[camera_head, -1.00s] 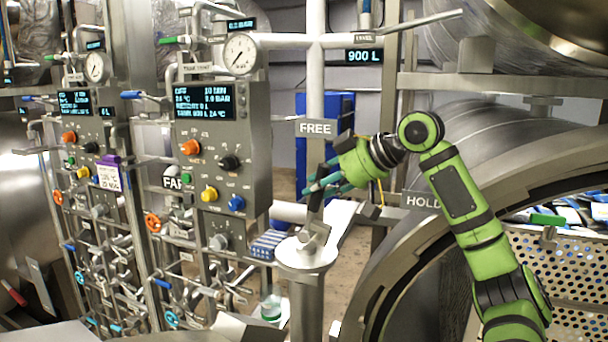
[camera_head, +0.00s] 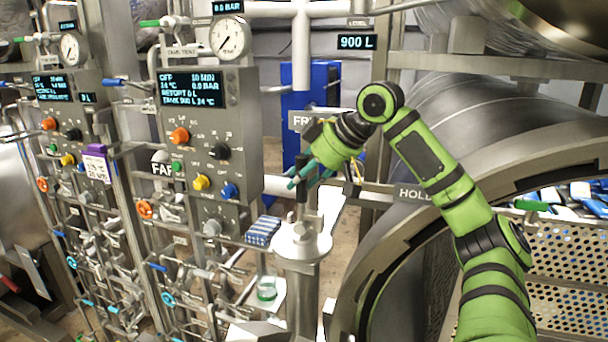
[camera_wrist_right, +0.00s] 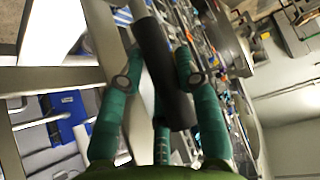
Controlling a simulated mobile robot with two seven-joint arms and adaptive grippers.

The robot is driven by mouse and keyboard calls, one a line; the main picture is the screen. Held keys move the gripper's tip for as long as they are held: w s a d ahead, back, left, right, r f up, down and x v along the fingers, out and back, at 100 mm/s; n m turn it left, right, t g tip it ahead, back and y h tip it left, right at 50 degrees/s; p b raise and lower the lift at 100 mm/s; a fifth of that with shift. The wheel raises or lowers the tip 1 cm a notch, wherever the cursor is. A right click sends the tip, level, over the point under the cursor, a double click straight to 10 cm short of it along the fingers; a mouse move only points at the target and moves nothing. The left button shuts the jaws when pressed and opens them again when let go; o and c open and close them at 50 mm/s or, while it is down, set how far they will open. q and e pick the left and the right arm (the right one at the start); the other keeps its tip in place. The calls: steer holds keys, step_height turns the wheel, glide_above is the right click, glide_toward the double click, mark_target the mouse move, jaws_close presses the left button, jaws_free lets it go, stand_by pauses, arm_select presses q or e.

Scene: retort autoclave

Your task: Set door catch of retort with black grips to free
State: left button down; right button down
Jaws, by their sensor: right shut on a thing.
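The door catch is a lever with a black grip (camera_wrist_right: 165,75) on a round metal post (camera_head: 302,246) in front of the open retort (camera_head: 400,255). The lever stands about upright in the head view. My right gripper (camera_head: 304,178) is at the lever's upper part, its teal fingers shut around the black grip. In the wrist view the grip runs between the fingers. A FREE sign (camera_head: 299,120) is behind and above the lever, partly covered by my gripper. A HOLD sign (camera_head: 412,193) is to the right. My left gripper is not in view.
Control panels (camera_head: 208,150) with knobs, valves and pipes stand to the left. A perforated basket (camera_head: 565,270) with pouches sits in the retort opening at the right. A blue cabinet (camera_head: 325,85) stands behind. A green-tinted jar (camera_head: 266,290) is beside the post.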

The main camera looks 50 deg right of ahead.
steer(key=c, duration=0.9)
jaws_free()
steer(key=shift+o, duration=0.3)
steer(key=shift+w+a, duration=0.1)
steer(key=shift+w, duration=0.05)
steer(key=v, duration=1.2)
